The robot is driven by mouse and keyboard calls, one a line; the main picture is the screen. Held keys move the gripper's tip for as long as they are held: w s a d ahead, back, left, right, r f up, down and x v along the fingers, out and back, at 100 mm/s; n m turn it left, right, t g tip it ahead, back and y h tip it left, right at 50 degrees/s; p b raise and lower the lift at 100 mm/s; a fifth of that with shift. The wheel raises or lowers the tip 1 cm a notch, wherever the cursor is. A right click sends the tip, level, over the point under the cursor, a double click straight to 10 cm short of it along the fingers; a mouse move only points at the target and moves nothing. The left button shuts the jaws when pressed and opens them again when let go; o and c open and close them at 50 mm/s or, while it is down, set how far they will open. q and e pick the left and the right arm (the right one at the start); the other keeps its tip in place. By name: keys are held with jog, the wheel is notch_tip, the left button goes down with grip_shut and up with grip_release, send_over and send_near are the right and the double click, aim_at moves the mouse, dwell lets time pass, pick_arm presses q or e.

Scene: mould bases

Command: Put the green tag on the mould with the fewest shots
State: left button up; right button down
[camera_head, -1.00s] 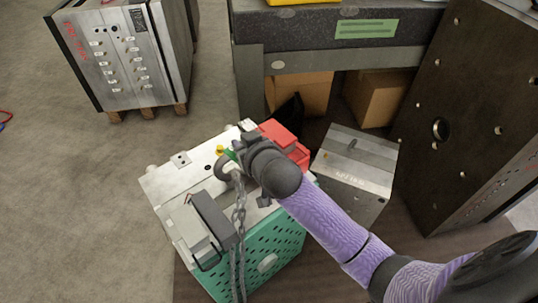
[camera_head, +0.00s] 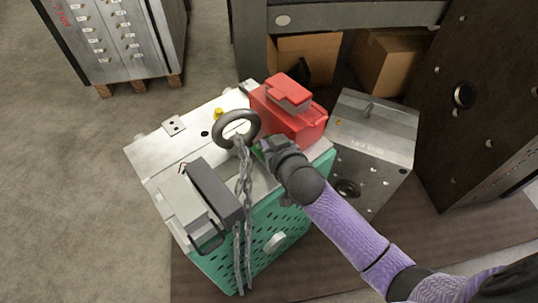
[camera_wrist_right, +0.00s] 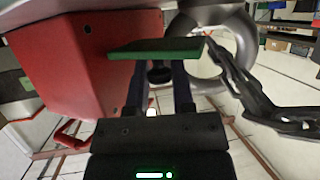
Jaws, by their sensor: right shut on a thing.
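My right gripper (camera_head: 266,150) is above the teal-sided mould base (camera_head: 275,232), beside the lifting ring and in front of the red box. It is shut on the green tag (camera_wrist_right: 155,48), a flat strip across the fingertips in the right wrist view. In the head view only a sliver of the tag (camera_head: 257,148) shows. A steel mould (camera_head: 112,40) stands on a pallet at upper left. A grey block mould (camera_head: 375,140) stands right of the teal one. A large dark mould (camera_head: 475,110) stands at far right. My left gripper is out of view.
The lifting ring (camera_head: 238,127) with its hanging chain (camera_head: 243,185) stands close left of the gripper. The red box (camera_head: 290,110) sits on the mould's far side. Cardboard boxes (camera_head: 392,62) lie under the bench (camera_head: 345,16). Floor at left is clear.

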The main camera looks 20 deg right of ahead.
notch_tip(320, 180, down, 3)
jog(key=shift+f+b, duration=0.15)
jog(key=shift+b, duration=0.65)
jog(key=shift+r, duration=0.3)
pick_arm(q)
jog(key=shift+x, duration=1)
pick_arm(e)
jog(key=shift+f, duration=0.15)
jog(key=c, duration=0.6)
grip_release()
jog(key=shift+o, duration=0.6)
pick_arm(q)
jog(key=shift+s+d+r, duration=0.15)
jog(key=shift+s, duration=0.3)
